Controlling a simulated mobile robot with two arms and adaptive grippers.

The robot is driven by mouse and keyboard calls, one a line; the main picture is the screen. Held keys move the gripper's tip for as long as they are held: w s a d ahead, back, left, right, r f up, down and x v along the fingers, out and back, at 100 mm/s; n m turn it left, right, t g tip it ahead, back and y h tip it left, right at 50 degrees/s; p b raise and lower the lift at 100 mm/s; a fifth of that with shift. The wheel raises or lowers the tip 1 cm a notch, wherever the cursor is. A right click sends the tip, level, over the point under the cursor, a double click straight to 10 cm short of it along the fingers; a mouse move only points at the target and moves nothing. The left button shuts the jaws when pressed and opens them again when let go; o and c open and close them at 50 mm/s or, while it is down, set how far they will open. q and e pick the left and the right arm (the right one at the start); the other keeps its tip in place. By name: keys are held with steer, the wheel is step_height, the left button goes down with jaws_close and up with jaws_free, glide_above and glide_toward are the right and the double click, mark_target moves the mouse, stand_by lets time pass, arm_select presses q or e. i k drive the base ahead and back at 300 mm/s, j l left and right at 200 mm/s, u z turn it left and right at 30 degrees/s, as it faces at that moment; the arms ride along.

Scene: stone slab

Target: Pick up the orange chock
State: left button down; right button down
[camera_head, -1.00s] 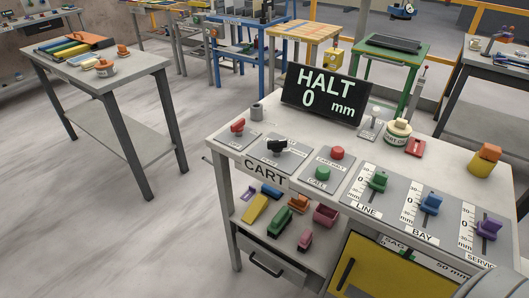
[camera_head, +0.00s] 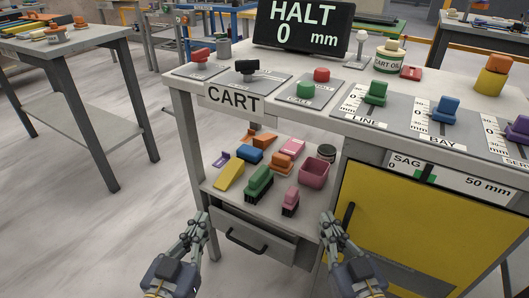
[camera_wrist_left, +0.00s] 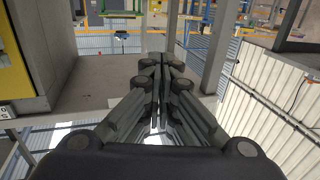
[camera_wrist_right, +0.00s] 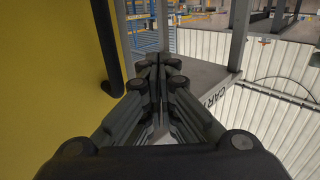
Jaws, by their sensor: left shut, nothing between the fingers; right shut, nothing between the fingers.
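Two orange things lie on the shelf under the CART console in the head view. One is an orange piece (camera_head: 266,138) at the back, partly hidden by a blue block (camera_head: 249,156); it looks wedge-like. The other is an orange stepped block (camera_head: 282,162) nearer the middle. I cannot tell for sure which is the chock. My left gripper (camera_head: 199,219) is shut and empty, in front of the shelf's left end. My right gripper (camera_head: 331,220) is shut and empty, by the yellow door's left edge. Neither gripper touches anything on the shelf.
A drawer (camera_head: 252,236) sits below, a yellow door (camera_head: 410,220) at right. Open floor lies left.

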mark_target(262, 141)
steer(key=i+j+z, duration=0.15)
steer(key=j+z, duration=0.3)
steer(key=j, duration=0.15)
steer(key=j+z, duration=0.5)
steer(key=j, duration=0.15)
steer(key=j+z, duration=0.45)
steer(key=j, duration=0.2)
